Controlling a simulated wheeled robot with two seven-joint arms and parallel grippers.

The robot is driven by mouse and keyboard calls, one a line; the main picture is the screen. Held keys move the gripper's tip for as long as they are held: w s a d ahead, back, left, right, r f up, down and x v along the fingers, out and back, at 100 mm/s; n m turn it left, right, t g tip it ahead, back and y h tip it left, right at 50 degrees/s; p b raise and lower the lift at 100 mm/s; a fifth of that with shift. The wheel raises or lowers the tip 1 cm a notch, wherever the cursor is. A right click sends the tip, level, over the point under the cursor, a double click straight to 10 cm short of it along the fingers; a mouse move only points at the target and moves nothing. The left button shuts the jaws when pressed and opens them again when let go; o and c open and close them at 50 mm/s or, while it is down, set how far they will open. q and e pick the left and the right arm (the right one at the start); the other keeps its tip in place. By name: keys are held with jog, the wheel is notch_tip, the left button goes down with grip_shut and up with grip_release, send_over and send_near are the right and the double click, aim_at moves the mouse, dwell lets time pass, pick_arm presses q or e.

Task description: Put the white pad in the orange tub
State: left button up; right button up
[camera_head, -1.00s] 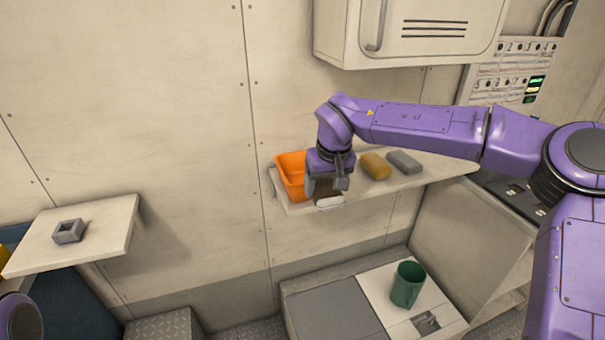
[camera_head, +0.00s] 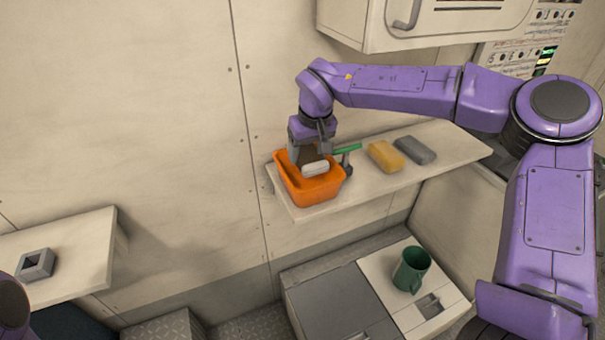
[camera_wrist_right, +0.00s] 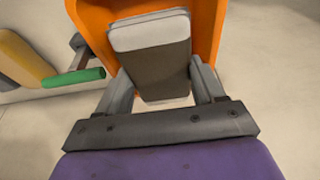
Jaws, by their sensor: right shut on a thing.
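The white pad (camera_head: 315,168) is a small block with a pale face; in the right wrist view the pad (camera_wrist_right: 150,32) has a light end and a dark grey-brown side. My right gripper (camera_head: 308,158) is shut on it and points down over the orange tub (camera_head: 318,194). The pad is at the tub's opening; I cannot tell how deep it is. The tub stands on the wall shelf at its left end, and its orange wall (camera_wrist_right: 92,25) surrounds the pad in the wrist view. Only a dark edge of my left arm shows at lower left, without its gripper.
A yellow block (camera_head: 385,156) and a grey block (camera_head: 415,150) lie farther right on the shelf (camera_head: 380,188). A green mug (camera_head: 411,270) stands on the lower unit. A grey square ring (camera_head: 36,264) sits on the left shelf.

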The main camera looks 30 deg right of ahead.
aim_at(306, 183)
notch_tip(306, 183, down, 8)
jog(key=shift+s+r+p, duration=0.15)
jog(key=shift+r+p, duration=0.1)
jog(key=shift+p, duration=0.05)
pick_arm(q)
jog(key=shift+s+r, duration=0.3)
jog(key=shift+r, duration=0.2)
pick_arm(e)
jog(key=shift+s+r, duration=0.1)
jog(key=shift+s, duration=0.1)
jog(key=o, duration=0.8)
jog(key=shift+w, duration=0.1)
jog(key=v, duration=1.2)
jog(key=shift+b, duration=0.4)
pick_arm(q)
jog(key=shift+f, duration=0.4)
jog(key=shift+s, duration=0.1)
